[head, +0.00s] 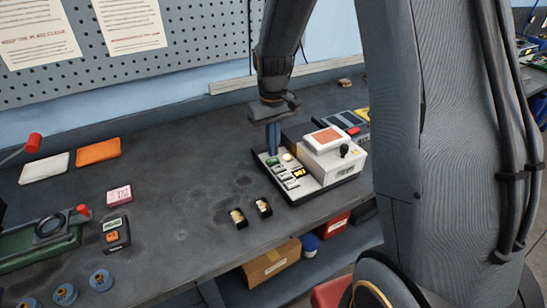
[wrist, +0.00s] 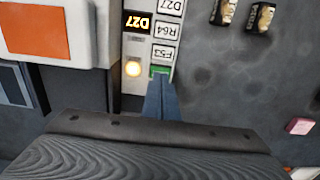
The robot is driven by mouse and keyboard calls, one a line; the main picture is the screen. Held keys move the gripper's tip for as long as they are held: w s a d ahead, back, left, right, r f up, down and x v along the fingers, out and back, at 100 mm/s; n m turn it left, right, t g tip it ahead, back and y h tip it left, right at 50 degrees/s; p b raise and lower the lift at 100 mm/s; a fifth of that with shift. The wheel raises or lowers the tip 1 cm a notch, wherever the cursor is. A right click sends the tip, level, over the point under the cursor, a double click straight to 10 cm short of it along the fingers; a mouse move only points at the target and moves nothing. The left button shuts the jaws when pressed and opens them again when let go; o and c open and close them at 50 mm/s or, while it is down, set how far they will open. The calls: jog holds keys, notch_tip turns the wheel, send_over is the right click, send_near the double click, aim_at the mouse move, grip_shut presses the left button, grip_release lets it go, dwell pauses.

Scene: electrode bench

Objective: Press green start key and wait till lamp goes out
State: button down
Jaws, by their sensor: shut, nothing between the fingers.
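The white control box (head: 312,186) stands on the dark bench, right of centre in the head view. Its green key (head: 272,162) shows at the left end of its panel, and in the wrist view the green key (wrist: 159,71) is partly covered by my fingertips. My gripper (head: 273,150) is shut and empty, pointing down, its tips at or just over the green key; I cannot tell whether they touch it.
Label keys (wrist: 166,30) sit along the panel. A raised white block with an orange top (head: 326,138) adjoins it. Two small gold-and-black parts (head: 237,218) stand in front.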

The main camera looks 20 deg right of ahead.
aim_at(273, 160)
jog(key=shift+r+p, duration=1.4)
jog(key=shift+r, duration=0.55)
jog(key=s+f+m+b, duration=0.1)
jog(key=s+b, duration=0.1)
jog(key=s, duration=0.6)
jog(key=s+f+m+t+b, duration=0.1)
jog(key=s+b, duration=0.2)
jog(key=s, duration=0.6)
jog(key=shift+f+b, duration=0.3)
jog(key=shift+b, duration=0.05)
jog(key=c, duration=2.5)
grip_release()
jog(key=shift+a, duration=0.1)
